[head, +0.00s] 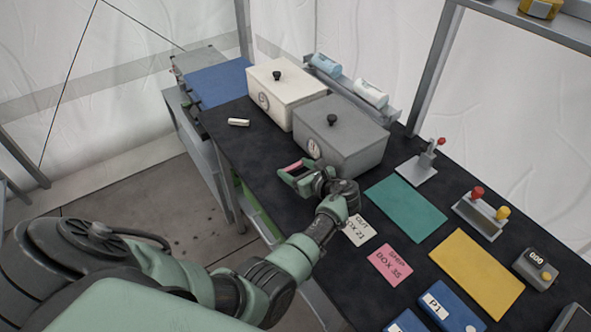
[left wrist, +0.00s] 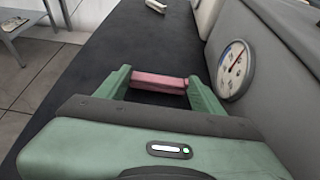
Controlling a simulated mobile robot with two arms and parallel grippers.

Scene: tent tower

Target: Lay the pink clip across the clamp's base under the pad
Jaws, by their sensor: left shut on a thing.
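The pink clip (left wrist: 158,83) spans between the two green fingers of my left gripper (left wrist: 160,84) in the left wrist view. My left gripper (head: 297,172) is shut on the clip and holds it beside the grey box, over the black table; the clip (head: 291,166) shows as a small pink strip in the head view. The clamp (head: 427,155), with a red-tipped lever, stands right of the grey box at the back of the table. Its flat pale base (head: 413,174) looks bare, and its pad is too small to make out. My right gripper is not in view.
The grey box (head: 352,149) with a dial stands between my left gripper and the clamp. A cream box (head: 291,97) stands behind it. A green mat (head: 405,208) lies in front of the clamp. A unit with red and yellow knobs (head: 479,217) stands right of the clamp.

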